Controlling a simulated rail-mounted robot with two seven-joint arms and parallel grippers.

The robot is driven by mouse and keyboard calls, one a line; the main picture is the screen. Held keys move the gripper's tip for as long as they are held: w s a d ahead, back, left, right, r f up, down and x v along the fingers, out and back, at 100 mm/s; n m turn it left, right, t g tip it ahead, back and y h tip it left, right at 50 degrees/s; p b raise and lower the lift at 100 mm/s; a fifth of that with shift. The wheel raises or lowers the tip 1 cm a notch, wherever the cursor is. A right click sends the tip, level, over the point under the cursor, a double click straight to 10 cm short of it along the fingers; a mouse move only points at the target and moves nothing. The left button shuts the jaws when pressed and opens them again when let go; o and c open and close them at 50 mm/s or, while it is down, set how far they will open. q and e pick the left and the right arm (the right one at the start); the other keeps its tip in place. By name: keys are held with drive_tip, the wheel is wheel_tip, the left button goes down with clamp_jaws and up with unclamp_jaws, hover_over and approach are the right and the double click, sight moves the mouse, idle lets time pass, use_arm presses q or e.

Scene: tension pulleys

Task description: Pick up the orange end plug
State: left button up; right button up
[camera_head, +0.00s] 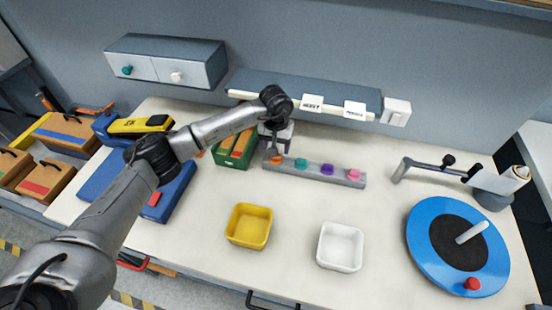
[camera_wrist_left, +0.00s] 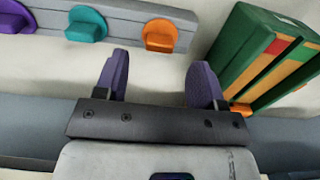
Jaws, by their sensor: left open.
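The orange end plug (camera_head: 277,160) sits at the left end of a grey rack (camera_head: 316,172), in a row with teal, purple and pink plugs. In the left wrist view the orange plug (camera_wrist_left: 160,35) shows beyond the fingertips, roughly centred between them. My left gripper (camera_head: 272,151) is open and empty, right by the orange plug in the head view. Its two purple fingers (camera_wrist_left: 160,78) are spread apart in the wrist view, with a visible gap to the plug. My right gripper is in neither view.
A green box (camera_head: 235,150) with orange contents stands close left of the rack. A yellow bin (camera_head: 249,225) and a white bin (camera_head: 340,246) stand in front. A blue disc (camera_head: 420,250) is at right. The table between bins and disc is clear.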

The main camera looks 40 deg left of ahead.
use_arm(q)
wheel_tip(320, 180, down, 5)
drive_tip(key=shift+r, duration=0.15)
drive_tip(key=c, duration=1)
drive_tip(key=shift+r+p, duration=0.35)
drive_tip(key=shift+r, duration=4.75)
